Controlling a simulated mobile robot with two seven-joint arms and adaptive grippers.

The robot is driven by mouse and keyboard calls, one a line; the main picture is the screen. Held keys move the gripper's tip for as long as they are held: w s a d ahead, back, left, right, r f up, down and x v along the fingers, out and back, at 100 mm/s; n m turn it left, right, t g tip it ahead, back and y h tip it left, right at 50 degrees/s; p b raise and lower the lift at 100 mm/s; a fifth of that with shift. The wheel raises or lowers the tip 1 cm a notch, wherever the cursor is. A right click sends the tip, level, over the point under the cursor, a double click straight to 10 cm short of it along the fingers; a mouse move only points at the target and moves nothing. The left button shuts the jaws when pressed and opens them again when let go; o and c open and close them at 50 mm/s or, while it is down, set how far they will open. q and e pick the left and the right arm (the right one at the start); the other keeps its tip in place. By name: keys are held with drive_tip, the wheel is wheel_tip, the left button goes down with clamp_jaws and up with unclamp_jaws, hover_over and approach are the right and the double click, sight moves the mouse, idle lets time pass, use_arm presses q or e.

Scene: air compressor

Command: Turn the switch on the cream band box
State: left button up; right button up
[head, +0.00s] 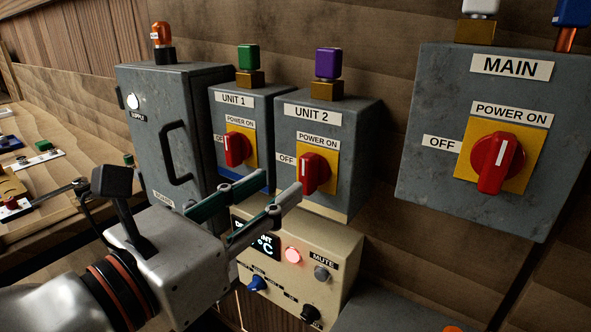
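The UNIT 2 box (349,125) is grey and hangs on the wall, with a cream band (315,208) along its bottom edge. Its red switch (312,173) sits on a yellow plate, with POWER ON above and OFF to the left. Which label the switch points to is hard to tell. My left gripper (281,184) reaches in from the left, in front of and below the UNIT 1 and UNIT 2 boxes. Its fingers are apart with nothing between them. One fingertip appears near the switch, but contact cannot be told. My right gripper is not in view.
The UNIT 1 box (258,110) with a blue band stands left of UNIT 2. A grey cabinet (160,90) is further left, the MAIN box (430,130) right. A cream control panel (335,255) is below. Bare wooden wall (400,60) lies between UNIT 2 and MAIN.

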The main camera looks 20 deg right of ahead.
sight(303, 168)
use_arm(q)
drive_tip(key=b+x, duration=0.3)
drive_tip(key=x, duration=0.3)
drive_tip(key=shift+f, duration=0.2)
drive_tip(key=shift+x, duration=0.85)
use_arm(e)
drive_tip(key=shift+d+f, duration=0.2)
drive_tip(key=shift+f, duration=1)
use_arm(q)
drive_tip(key=shift+r, duration=0.15)
clamp_jaws()
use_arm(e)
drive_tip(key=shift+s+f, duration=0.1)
